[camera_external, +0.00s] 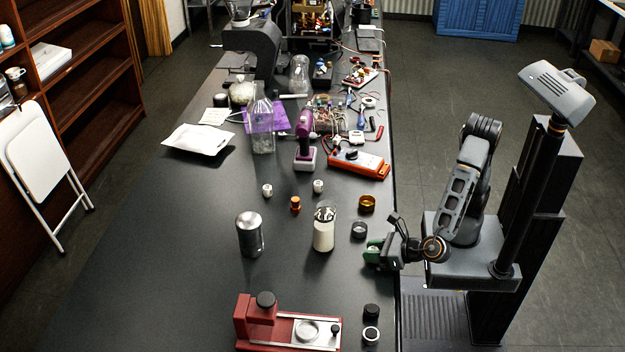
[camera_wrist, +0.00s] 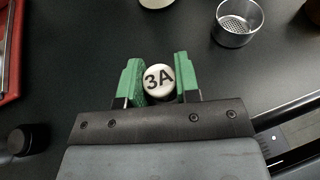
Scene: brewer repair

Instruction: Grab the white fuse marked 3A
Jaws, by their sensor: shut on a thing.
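The white fuse marked 3A (camera_wrist: 158,79) sits between the green fingers of my gripper (camera_wrist: 156,82) in the wrist view, its black lettering facing the camera. The fingers are shut on it. In the external view my gripper (camera_external: 374,254) is low over the right edge of the black table; the fuse in it cannot be made out there. Two other small white pieces, a left one (camera_external: 267,190) and a right one (camera_external: 318,186), stand further back on the table, with a small orange-brown piece (camera_external: 295,204) near them. Their markings are too small to read.
A metal basket (camera_wrist: 236,28) is close ahead in the wrist view. A white-filled jar (camera_external: 323,232) and a steel canister (camera_external: 250,236) stand left of my gripper. A red device (camera_external: 258,325) is at the front. Tools and electronics crowd the back; the left table is clear.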

